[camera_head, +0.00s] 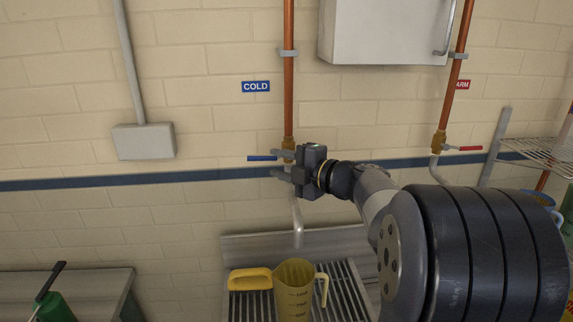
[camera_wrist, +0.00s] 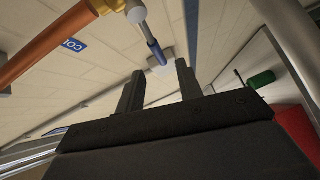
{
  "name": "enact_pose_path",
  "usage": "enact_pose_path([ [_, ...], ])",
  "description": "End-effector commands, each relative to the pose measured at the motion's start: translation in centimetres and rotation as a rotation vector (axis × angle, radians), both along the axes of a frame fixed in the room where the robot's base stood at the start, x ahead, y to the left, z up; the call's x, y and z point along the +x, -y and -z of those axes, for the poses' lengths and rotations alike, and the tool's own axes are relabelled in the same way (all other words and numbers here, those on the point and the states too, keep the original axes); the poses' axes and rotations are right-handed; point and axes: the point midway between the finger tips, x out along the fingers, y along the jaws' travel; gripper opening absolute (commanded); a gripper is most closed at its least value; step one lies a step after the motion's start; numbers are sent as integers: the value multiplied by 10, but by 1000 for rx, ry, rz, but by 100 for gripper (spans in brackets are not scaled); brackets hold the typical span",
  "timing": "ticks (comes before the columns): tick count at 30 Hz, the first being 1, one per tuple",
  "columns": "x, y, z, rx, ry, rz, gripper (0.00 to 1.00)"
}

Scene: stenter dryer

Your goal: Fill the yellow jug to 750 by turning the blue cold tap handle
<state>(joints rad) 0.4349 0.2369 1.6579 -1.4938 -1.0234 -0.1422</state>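The cold tap's blue handle (camera_head: 262,158) points left and lies level on the brass valve of the copper pipe. My gripper (camera_head: 279,166) is at the valve, with its fingers pointing left, close to the handle. In the wrist view my gripper (camera_wrist: 160,68) is open, and the blue handle (camera_wrist: 157,52) shows just beyond the gap between its fingertips. I cannot tell if they touch. The yellow jug (camera_head: 293,290) stands upright on the slatted rack below the grey spout (camera_head: 297,220). I cannot make out its water level or whether water runs.
A red-handled tap (camera_head: 463,148) is on the right pipe. A grey wall box (camera_head: 144,141) and a white cabinet (camera_head: 385,30) are on the wall. A green container (camera_head: 55,308) stands at lower left.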

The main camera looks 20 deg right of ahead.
Motion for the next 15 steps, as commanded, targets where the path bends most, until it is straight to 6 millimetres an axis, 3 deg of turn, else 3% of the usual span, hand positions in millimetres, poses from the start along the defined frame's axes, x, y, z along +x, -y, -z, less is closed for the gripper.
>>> enact_pose_path([
  [15,30,-21,4,1,0,-3,35],
])
